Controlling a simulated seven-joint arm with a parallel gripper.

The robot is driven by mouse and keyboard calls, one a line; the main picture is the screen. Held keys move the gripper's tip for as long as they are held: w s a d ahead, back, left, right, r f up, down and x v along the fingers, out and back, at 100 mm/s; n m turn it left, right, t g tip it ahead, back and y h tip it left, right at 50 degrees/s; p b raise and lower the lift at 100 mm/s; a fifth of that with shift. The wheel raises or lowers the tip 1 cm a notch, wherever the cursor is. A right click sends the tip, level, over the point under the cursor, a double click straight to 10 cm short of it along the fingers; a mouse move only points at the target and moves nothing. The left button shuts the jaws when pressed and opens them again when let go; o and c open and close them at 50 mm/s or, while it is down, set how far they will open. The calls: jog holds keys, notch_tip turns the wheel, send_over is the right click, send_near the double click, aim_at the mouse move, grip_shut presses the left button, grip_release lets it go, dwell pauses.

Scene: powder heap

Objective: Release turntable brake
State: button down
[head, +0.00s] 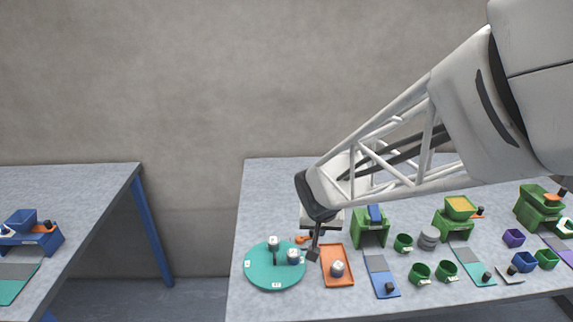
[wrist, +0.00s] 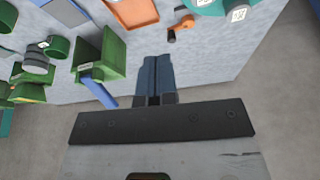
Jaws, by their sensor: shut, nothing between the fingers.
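The turntable (head: 262,276) is a teal disc at the left of the main bench, with several small white-labelled pieces on it. Its edge shows at the top right of the wrist view (wrist: 210,6). Beside its rim is a small orange lever (head: 301,239), likely the brake. In the wrist view the lever (wrist: 186,23) has a dark knob (wrist: 171,35) near one end. My gripper (head: 313,253) points down close to the lever in the head view. In the wrist view its fingers (wrist: 155,62) are together and empty, apart from the lever.
An orange tray (head: 346,280) holding a small piece lies right of the lever. A green hopper stand (head: 370,234) with a blue part stands behind a blue-and-grey mat (head: 383,282). Green cups (head: 419,273) stand farther right. A second bench (head: 85,190) is at left.

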aim_at(312, 233)
jog(key=shift+w+a+f, duration=0.5)
jog(key=shift+w+f, duration=0.15)
jog(key=shift+w, duration=0.1)
jog(key=shift+f, duration=0.1)
jog(key=x, duration=0.6)
jog(key=w+x, duration=0.1)
jog(key=x, duration=0.3)
jog(key=shift+d, duration=0.1)
jog(key=shift+w+d, duration=0.2)
jog(key=shift+w, duration=1.3)
